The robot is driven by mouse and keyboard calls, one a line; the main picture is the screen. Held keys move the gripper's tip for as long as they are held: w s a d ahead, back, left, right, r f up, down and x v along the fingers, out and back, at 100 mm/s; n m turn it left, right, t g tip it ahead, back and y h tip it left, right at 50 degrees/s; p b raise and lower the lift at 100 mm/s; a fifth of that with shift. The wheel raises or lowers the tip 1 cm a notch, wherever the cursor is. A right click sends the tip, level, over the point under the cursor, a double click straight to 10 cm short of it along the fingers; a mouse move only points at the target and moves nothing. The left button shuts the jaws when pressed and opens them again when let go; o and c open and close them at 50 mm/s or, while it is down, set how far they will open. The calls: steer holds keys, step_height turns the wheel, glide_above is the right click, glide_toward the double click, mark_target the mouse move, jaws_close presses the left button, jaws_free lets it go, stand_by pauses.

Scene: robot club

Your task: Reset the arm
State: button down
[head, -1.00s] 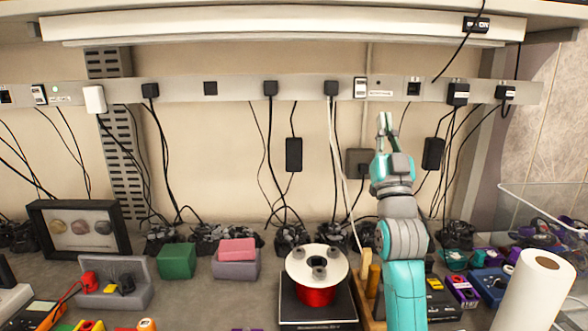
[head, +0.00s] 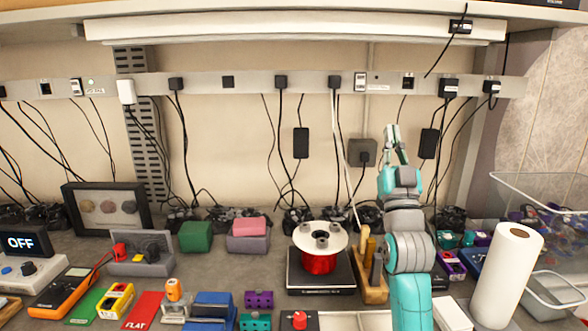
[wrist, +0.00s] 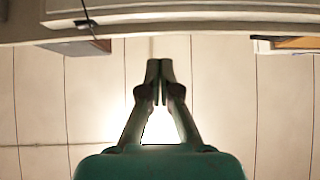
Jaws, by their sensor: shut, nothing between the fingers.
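My gripper (head: 394,136) is raised on my teal and grey arm at the right of centre in the head view, in front of the wall below the grey socket rail. Its fingers point up. In the wrist view my gripper (wrist: 159,82) shows with its fingertips together and nothing between them. Behind the fingers are the pale wall and the underside of the shelf. The gripper touches no object on the bench.
A red spool (head: 319,262) on a black scale stands left of my arm. A paper towel roll (head: 507,275) and a clear bin (head: 557,295) stand to its right. A wooden tool block (head: 372,288) is close beside my arm. Cables hang from the socket rail (head: 255,86).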

steer(key=s+f+g, duration=0.1)
steer(key=s+f, duration=0.3)
steer(key=f, duration=0.7)
steer(key=s+f+g, duration=0.2)
steer(key=s+f, duration=0.3)
steer(key=f, duration=0.6)
steer(key=s+f+g, duration=0.1)
steer(key=s+f, duration=0.3)
steer(key=f, duration=0.7)
steer(key=s+f+g, duration=0.2)
steer(key=s+f, duration=0.3)
steer(key=s, duration=0.4)
steer(key=s+a+f+g, duration=0.1)
steer(key=s+f, duration=0.5)
steer(key=s, duration=0.3)
steer(key=s+f+g, duration=0.2)
steer(key=s+f, duration=0.3)
steer(key=s, duration=0.4)
steer(key=s+g, duration=0.3)
steer(key=s, duration=1.5)
steer(key=shift+a+r+g, duration=0.2)
steer(key=shift+r+g, duration=0.05)
steer(key=shift+g, duration=0.15)
